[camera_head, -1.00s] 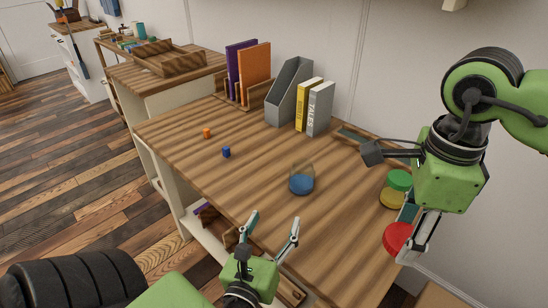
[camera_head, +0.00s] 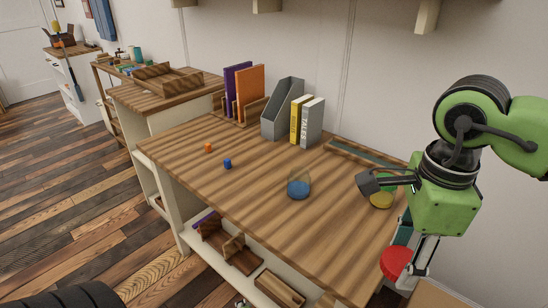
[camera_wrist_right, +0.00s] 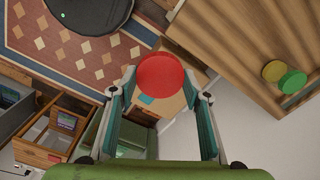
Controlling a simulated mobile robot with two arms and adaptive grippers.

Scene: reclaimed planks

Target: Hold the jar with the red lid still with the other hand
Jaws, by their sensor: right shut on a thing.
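My right gripper (camera_wrist_right: 160,88) is shut on a round red lid (camera_wrist_right: 160,76), held between its fingertips. The red lid also shows in the head view (camera_head: 397,262), off the table's right end, with no jar body visible under it.
The wooden table (camera_head: 240,195) is clear around the blue-filled jar. A grey file holder (camera_head: 283,108) and books stand at the back. An open shelf (camera_head: 225,260) runs below.

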